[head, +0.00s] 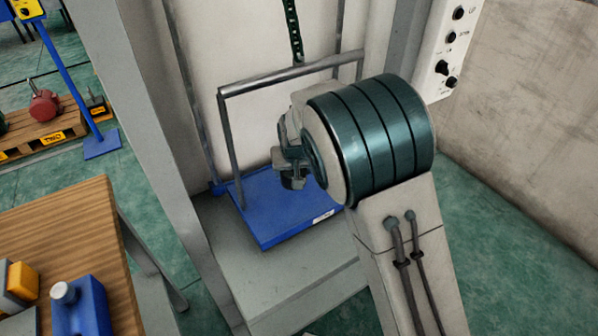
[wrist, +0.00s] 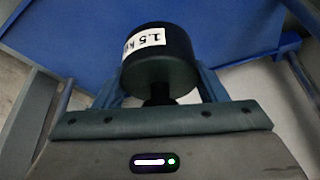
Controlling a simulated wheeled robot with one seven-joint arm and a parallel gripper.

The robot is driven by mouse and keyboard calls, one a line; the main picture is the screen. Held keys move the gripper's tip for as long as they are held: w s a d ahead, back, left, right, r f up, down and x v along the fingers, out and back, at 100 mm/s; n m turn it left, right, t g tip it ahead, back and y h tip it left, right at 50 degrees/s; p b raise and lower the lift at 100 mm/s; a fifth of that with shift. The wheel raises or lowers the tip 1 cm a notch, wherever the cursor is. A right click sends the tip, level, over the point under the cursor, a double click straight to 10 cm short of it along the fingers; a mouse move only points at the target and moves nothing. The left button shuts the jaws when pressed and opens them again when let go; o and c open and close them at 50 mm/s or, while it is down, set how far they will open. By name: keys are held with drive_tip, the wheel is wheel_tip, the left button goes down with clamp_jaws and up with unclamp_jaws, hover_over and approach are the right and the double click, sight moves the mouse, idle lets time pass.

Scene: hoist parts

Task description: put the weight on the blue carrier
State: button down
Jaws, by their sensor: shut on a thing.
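The weight (wrist: 158,72) is a dark cylinder with a white "1.5 kg" label and a narrower neck. My gripper (wrist: 157,99) is shut on it, at the neck, in the wrist view. The blue carrier (head: 272,222) is a flat blue platform with a grey bar frame, standing on a grey base in the head view. It also fills the upper part of the wrist view (wrist: 75,40), beyond the weight. In the head view my gripper (head: 292,180) is over the carrier, inside or near its frame. My arm hides part of the carrier, and I cannot tell the weight's height above it.
A chain (head: 293,30) hangs above the carrier's top bar (head: 285,76). A grey post (head: 140,120) stands left of it, and a control panel (head: 445,50) is at right. A wooden table (head: 70,235) holds a blue container (head: 82,308). A pallet with a red weight (head: 44,104) stands farther back.

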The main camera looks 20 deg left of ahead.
sight(291, 177)
drive_tip(key=shift+w+a+f, duration=0.3)
drive_tip(key=shift+w+a, duration=0.35)
drive_tip(key=shift+w, duration=0.05)
drive_tip(key=shift+f, duration=2)
drive_tip(key=c, duration=0.7)
unclamp_jaws()
drive_tip(key=shift+f, duration=0.3)
drive_tip(key=o, duration=0.4)
drive_tip(key=shift+s+d, duration=0.1)
drive_tip(key=shift+s+r, duration=0.1)
drive_tip(key=shift+r, duration=0.45)
drive_tip(key=v, duration=1.1)
drive_tip(key=shift+s+d, duration=0.1)
drive_tip(key=shift+s, duration=0.05)
